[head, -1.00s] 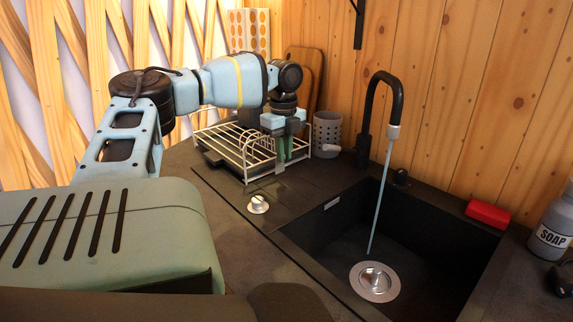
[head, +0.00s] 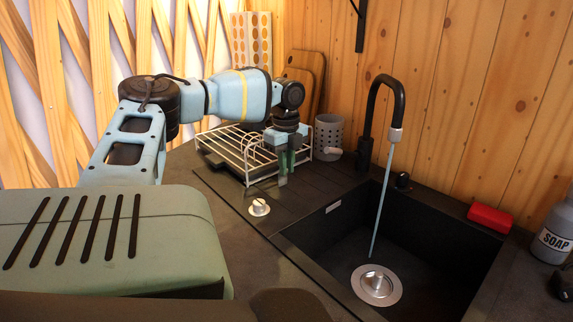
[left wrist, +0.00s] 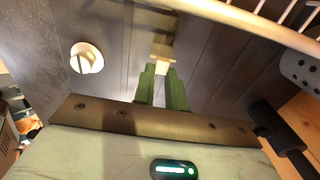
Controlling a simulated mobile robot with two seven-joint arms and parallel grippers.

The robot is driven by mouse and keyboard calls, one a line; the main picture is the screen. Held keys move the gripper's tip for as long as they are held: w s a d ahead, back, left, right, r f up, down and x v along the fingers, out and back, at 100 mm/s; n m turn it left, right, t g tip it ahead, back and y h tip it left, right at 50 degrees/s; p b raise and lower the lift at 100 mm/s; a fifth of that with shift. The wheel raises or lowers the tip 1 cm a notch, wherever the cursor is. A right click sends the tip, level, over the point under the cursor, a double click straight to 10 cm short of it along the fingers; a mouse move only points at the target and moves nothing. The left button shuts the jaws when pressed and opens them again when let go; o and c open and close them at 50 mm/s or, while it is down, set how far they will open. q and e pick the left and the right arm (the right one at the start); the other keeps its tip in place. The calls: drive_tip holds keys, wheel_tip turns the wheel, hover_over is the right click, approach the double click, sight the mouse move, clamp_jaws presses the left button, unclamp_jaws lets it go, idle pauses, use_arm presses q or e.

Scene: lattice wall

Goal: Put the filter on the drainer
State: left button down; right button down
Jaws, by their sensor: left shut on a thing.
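My left gripper (head: 284,172) points down in front of the wire dish rack (head: 235,150), above the dark counter beside the sink. Its green fingers are close together on a small pale piece (left wrist: 162,54) at their tips. I cannot tell what this piece is. A round steel filter-like disc (head: 376,287) with a raised centre knob lies low in the black sink (head: 330,240), well apart from the gripper. The disc hides what is under it. My right gripper is not in view.
A black tap (head: 385,100) runs a thin stream into the sink. A white knob (head: 259,207) sits on the counter. A grey perforated cup (head: 328,137) stands behind the gripper. A red block (head: 489,217) and a soap bottle (head: 556,235) are at right.

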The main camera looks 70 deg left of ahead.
use_arm(q)
drive_tip(key=c, duration=1.4)
unclamp_jaws()
drive_tip(key=shift+f, duration=0.15)
drive_tip(key=shift+c, duration=0.2)
wheel_tip(320, 180, up, 12)
drive_tip(key=shift+r, duration=0.2)
